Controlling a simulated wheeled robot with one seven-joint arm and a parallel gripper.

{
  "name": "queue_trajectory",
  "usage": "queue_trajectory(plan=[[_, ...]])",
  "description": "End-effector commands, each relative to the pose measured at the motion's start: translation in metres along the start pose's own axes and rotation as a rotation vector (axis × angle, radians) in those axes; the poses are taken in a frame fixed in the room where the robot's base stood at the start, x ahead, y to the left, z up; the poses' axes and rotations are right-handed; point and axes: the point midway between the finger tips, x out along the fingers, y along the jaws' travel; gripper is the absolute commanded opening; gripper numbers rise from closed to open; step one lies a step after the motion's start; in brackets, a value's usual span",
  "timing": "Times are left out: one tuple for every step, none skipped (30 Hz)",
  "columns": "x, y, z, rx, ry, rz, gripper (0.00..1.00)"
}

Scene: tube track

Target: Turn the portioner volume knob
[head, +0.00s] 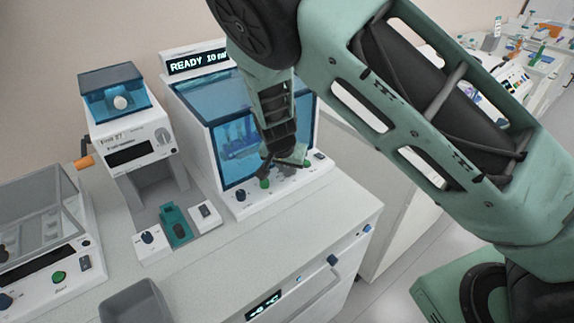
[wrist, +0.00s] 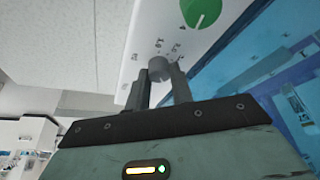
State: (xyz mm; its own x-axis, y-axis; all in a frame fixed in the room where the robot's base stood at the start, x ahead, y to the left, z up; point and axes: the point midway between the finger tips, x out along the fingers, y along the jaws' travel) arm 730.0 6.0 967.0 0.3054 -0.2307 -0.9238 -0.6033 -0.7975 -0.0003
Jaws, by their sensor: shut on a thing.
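The portioner (head: 228,204) is a white machine with a blue see-through cover. Its display (head: 198,63) reads "READY 10" and a unit that is partly hidden. My gripper (head: 282,163) is at the right part of its front control ledge. In the wrist view my gripper (wrist: 160,82) is shut on a small grey round knob (wrist: 157,67), which I take as the volume knob. Printed marks ring it on the white panel. In the head view my fingers hide this knob.
A green knob (wrist: 201,11) sits close to the held knob, and a dark blue knob (head: 241,195) stands at the ledge's left. A white machine with a blue hopper (head: 113,92) stands left.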

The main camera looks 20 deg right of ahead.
Motion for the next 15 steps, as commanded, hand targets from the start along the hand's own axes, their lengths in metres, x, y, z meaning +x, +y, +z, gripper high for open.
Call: queue_trajectory(plan=[[-0.0004, -0.0008, -0.0008, 0.001, 0.002, -0.002, 0.0], [-0.0004, -0.0008, -0.0007, 0.001, 0.002, -0.002, 0.0], [-0.0004, -0.0008, -0.0007, 0.001, 0.002, -0.002, 0.0], [-0.0004, -0.0008, -0.0007, 0.0, 0.002, -0.002, 0.0], [-0.0004, -0.0008, -0.0007, 0.0, 0.002, -0.002, 0.0], [-0.0004, -0.0008, -0.0007, 0.0, 0.002, -0.002, 0.0], [-0.0003, -0.0008, -0.0007, 0.0, 0.002, -0.002, 0.0], [-0.0003, -0.0008, -0.0006, 0.0, 0.002, -0.002, 0.28], [-0.0003, -0.0007, -0.0006, 0.0, 0.001, -0.002, 0.39], [-0.0003, -0.0007, -0.0006, 0.0, 0.001, -0.002, 0.45], [-0.0003, -0.0006, -0.0005, -0.001, 0.001, -0.002, 0.45], [-0.0002, -0.0005, -0.0004, -0.001, 0.001, -0.002, 0.45], [-0.0002, -0.0005, -0.0003, -0.001, 0.001, -0.002, 0.45], [-0.0002, -0.0004, -0.0003, -0.001, 0.001, -0.002, 0.45], [-0.0001, -0.0004, -0.0002, -0.001, 0.001, -0.001, 0.45]])
